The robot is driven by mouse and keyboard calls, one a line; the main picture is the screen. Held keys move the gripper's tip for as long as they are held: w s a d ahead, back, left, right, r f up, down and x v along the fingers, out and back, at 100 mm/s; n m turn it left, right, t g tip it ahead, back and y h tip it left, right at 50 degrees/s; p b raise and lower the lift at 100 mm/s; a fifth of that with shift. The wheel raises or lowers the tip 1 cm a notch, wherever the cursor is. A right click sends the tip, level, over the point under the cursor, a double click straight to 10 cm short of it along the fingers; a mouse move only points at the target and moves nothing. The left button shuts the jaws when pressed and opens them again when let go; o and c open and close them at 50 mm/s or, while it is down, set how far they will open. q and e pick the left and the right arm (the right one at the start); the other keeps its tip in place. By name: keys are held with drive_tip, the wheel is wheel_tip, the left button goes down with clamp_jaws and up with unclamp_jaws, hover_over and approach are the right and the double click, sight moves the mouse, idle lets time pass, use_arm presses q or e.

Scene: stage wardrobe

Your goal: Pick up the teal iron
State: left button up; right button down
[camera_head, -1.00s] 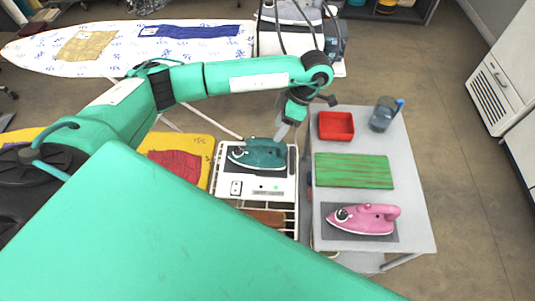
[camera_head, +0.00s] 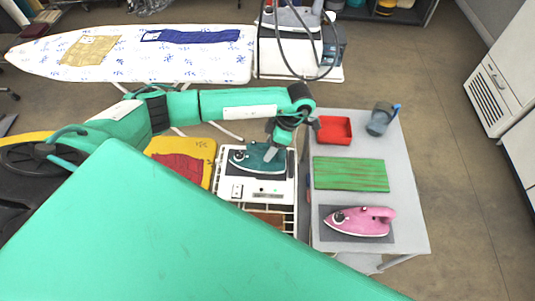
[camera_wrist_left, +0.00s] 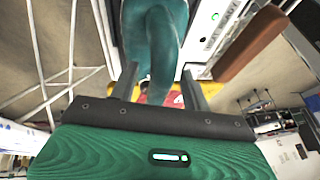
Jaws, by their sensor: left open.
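The teal iron (camera_head: 247,158) rests on the white station (camera_head: 262,193) in the middle of the head view, with its pointed end to the left. My left gripper (camera_head: 274,147) is open and lowered at the right part of the iron's handle. In the left wrist view, the iron's handle (camera_wrist_left: 160,38) reaches down toward the space between the two fingers of the gripper (camera_wrist_left: 158,80). I cannot tell whether either finger touches it. My right gripper is not in view.
A grey table (camera_head: 408,215) to the right holds a pink iron (camera_head: 362,221), a green striped board (camera_head: 351,174), a red tray (camera_head: 334,130) and a blue-grey jug (camera_head: 379,119). A white patterned ironing board (camera_head: 130,52) stands behind. A yellow board (camera_head: 200,150) with red cloth lies left.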

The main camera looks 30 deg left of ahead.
use_arm(q)
clamp_jaws()
drive_tip(key=shift+r, duration=0.15)
